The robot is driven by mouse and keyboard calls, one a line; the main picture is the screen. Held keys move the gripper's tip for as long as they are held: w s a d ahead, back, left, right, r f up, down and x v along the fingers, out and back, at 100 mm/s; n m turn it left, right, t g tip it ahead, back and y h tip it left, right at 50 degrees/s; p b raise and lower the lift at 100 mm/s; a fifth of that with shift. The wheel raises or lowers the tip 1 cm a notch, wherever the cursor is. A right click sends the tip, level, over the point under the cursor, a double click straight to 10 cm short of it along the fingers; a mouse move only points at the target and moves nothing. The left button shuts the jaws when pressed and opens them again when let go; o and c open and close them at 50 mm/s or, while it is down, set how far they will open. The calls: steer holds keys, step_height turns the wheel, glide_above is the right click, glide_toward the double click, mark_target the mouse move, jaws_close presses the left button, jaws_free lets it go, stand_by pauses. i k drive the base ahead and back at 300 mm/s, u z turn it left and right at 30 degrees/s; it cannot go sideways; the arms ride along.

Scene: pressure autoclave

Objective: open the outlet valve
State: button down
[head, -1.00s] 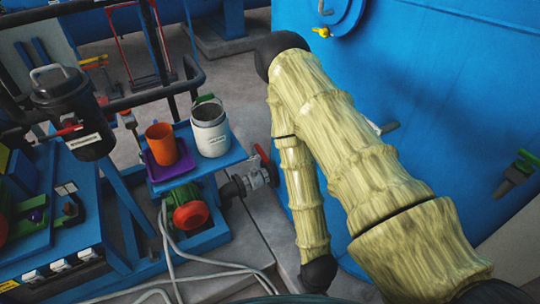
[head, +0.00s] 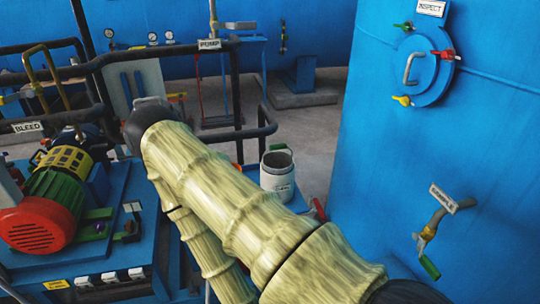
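No label reading outlet shows in the head view, so I cannot tell for sure which valve is the outlet valve. A red lever (head: 318,209) shows just right of my arm, low beside the blue tank (head: 390,160); the body it belongs to is hidden. A sample valve (head: 428,234) with a green-tipped handle sticks out of the tank at the lower right. My arm crosses the middle, and its forearm runs down out of the bottom edge. My gripper is out of the picture.
A round inspect hatch (head: 415,70) with coloured clamps is on the tank. A white can (head: 277,172) stands behind my arm. A motor with a red end (head: 38,225) is at left. Black pipe rails (head: 95,62) cross the left. Grey floor lies open behind.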

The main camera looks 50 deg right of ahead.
mark_target(319, 208)
steer(key=u, duration=0.5)
steer(key=i, duration=0.8)
steer(key=z, duration=2.25)
